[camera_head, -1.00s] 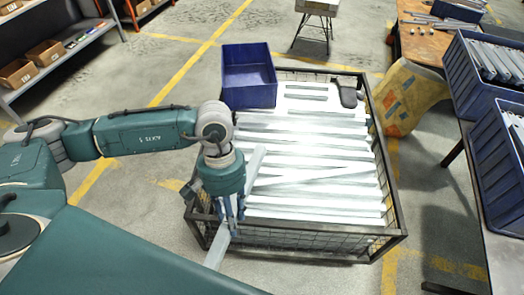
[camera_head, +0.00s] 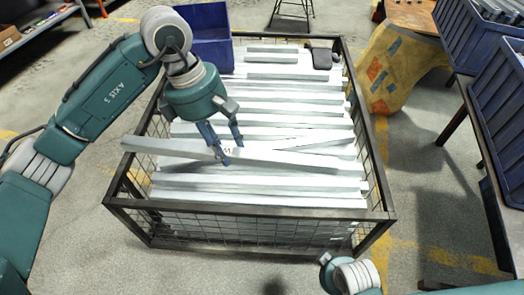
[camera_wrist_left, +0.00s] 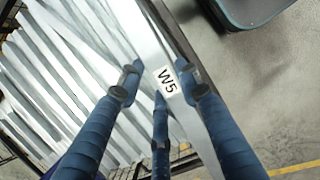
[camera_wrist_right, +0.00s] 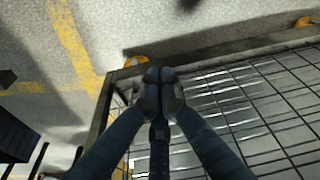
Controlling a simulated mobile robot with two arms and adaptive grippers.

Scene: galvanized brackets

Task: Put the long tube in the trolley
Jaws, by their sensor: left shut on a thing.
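The long tube (camera_head: 170,147) is a pale galvanized bar with a "W5" label, lying roughly left to right across the trolley in the head view. Its left end sticks out past the trolley's left rim. My left gripper (camera_head: 228,155) is shut on it near its middle. The left wrist view shows the tube (camera_wrist_left: 188,122) between my fingers (camera_wrist_left: 163,85). The trolley (camera_head: 250,210) is a dark wire-mesh cage filled with several similar bars (camera_head: 290,133). My right gripper (camera_wrist_right: 160,78) is shut and empty above the trolley's front rim (camera_wrist_right: 250,48) in the right wrist view.
A blue bin (camera_head: 207,35) stands at the trolley's back left corner. A dark object (camera_head: 322,58) lies at the back right on the bars. Blue crates (camera_head: 497,125) stand on a bench at the right.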

